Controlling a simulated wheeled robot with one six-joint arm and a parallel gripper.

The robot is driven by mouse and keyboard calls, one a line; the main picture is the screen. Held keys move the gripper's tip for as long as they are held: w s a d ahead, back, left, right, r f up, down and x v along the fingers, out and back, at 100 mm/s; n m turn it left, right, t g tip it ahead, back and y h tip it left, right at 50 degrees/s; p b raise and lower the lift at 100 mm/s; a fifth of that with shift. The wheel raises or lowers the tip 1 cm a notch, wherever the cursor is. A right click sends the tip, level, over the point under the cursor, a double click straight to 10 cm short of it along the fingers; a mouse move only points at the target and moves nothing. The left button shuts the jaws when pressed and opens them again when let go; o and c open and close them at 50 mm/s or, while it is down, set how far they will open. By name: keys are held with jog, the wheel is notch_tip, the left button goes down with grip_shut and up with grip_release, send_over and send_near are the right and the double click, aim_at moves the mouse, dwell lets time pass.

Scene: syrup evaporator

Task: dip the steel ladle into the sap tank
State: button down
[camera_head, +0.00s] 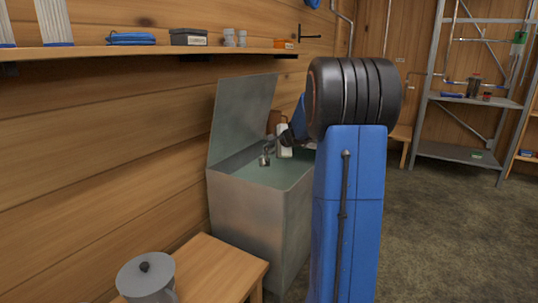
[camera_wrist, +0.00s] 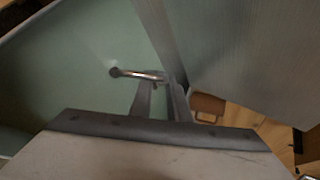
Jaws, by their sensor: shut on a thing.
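The sap tank (camera_head: 255,215) is a grey metal box with its lid (camera_head: 243,115) raised and leaning back toward the wall. Pale green liquid (camera_head: 265,172) fills it and also shows in the wrist view (camera_wrist: 60,80). My gripper (camera_head: 271,146) is over the tank's opening, its fingers also in the wrist view (camera_wrist: 160,98). It is shut on the steel ladle (camera_wrist: 138,74), whose thin shiny handle crosses the fingertips. In the head view the ladle's small cup (camera_head: 264,160) hangs low over the liquid. I cannot tell whether it touches the surface.
A wooden bench (camera_head: 220,268) with a grey lidded pot (camera_head: 147,278) stands in front of the tank. A wall shelf (camera_head: 180,50) with small items runs above. A metal rack (camera_head: 465,100) stands at the right. The floor (camera_head: 450,225) between is clear.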

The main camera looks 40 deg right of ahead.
notch_tip(320, 180, up, 14)
dwell(1.8)
jog(key=shift+f, duration=0.1)
dwell(0.4)
